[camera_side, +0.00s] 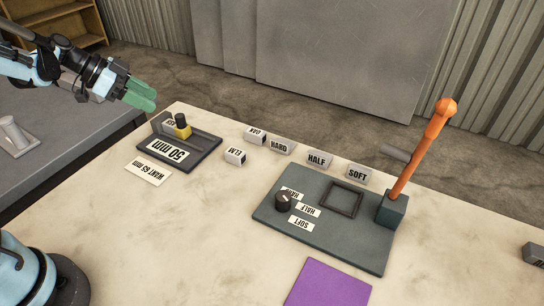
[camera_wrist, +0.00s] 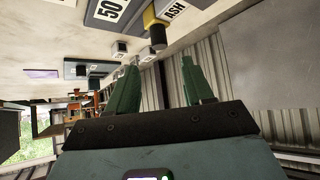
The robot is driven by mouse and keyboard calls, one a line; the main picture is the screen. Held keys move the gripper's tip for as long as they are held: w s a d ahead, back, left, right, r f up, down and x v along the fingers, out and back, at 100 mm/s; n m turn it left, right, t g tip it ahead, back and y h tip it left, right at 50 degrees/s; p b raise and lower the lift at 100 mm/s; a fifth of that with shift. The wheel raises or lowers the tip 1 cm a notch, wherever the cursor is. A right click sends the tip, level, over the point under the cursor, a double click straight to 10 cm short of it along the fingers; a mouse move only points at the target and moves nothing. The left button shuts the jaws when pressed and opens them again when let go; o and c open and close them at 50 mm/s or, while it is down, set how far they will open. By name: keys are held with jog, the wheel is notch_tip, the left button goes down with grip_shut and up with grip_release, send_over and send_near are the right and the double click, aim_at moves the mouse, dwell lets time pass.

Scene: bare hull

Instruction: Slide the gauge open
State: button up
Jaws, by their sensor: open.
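The gauge (camera_side: 203,146) is a dark flat base on the pale table, with a label reading 50 MM. A yellow slider (camera_side: 183,132) with a black knob (camera_side: 181,119) stands at its far side, close against a small grey block (camera_side: 169,125) marked ASH. My gripper (camera_side: 150,97) has green fingers and hangs above and left of the gauge, apart from it, open and empty. In the wrist view, the fingers (camera_wrist: 159,65) are spread, and the yellow slider (camera_wrist: 151,18), black knob (camera_wrist: 158,37) and ASH block (camera_wrist: 175,9) show beyond them at the top.
A card (camera_side: 148,172) reading WANT and a mm figure lies before the gauge. Small labelled blocks (camera_side: 235,156) stand right of it. A dark panel (camera_side: 335,240) carries a dial (camera_side: 283,201) and an orange lever (camera_side: 425,150). A purple mat (camera_side: 328,285) lies in front.

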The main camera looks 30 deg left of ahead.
aim_at(179, 115)
jog(key=x, duration=0.9)
jog(key=shift+w+d+f, duration=0.2)
jog(key=shift+f, duration=0.1)
grip_shut()
